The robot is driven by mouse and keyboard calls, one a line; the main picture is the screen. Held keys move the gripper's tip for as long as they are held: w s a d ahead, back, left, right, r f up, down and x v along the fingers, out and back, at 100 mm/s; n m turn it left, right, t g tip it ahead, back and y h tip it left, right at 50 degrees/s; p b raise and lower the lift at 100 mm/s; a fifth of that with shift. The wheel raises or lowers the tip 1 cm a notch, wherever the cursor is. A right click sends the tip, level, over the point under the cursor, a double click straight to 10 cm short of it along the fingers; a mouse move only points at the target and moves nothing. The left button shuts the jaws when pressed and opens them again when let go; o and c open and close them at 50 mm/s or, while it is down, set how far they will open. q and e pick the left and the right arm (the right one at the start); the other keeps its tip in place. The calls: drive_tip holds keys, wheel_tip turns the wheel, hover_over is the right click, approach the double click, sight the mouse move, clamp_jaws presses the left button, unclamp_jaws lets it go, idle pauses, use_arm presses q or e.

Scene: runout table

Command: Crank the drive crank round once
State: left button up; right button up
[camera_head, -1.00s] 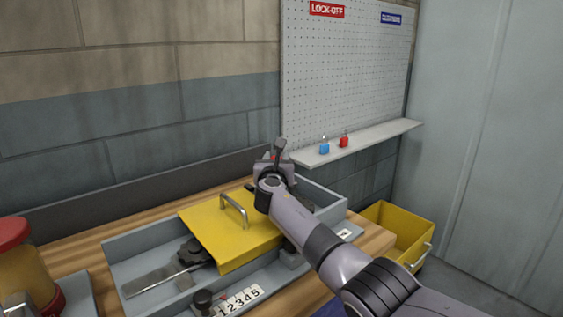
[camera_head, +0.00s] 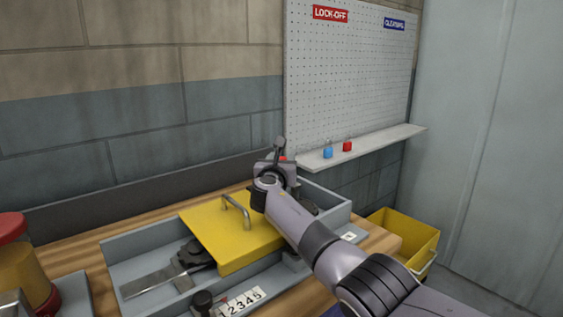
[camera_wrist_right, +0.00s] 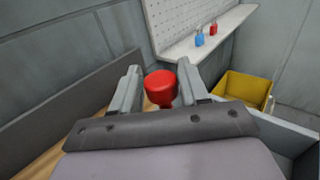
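My right gripper (camera_wrist_right: 160,88) has its two grey fingers on either side of a red knob (camera_wrist_right: 161,86), with no clear gap, and appears shut on it. The knob seems to be the grip of the drive crank; the crank's arm is hidden by my gripper. In the head view my right arm reaches in from the lower right over the grey tray-like machine, and its gripper (camera_head: 276,168) is at the machine's back end. A little red shows there, beside a dark upright lever (camera_head: 280,146). My left gripper is not in view.
A yellow cover (camera_head: 225,238) with a metal handle lies across the grey machine (camera_head: 120,256). A number strip (camera_head: 242,301) and a black knob (camera_head: 203,300) are at its front. Blue and red padlocks stand on the wall shelf (camera_head: 375,146). A yellow bin (camera_head: 408,236) is at right.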

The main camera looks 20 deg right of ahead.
drive_tip(key=shift+o, duration=0.5)
drive_tip(key=shift+s, duration=0.1)
drive_tip(key=p+v, duration=0.2)
drive_tip(key=v, duration=0.5)
drive_tip(key=shift+a, duration=0.15)
idle(0.3)
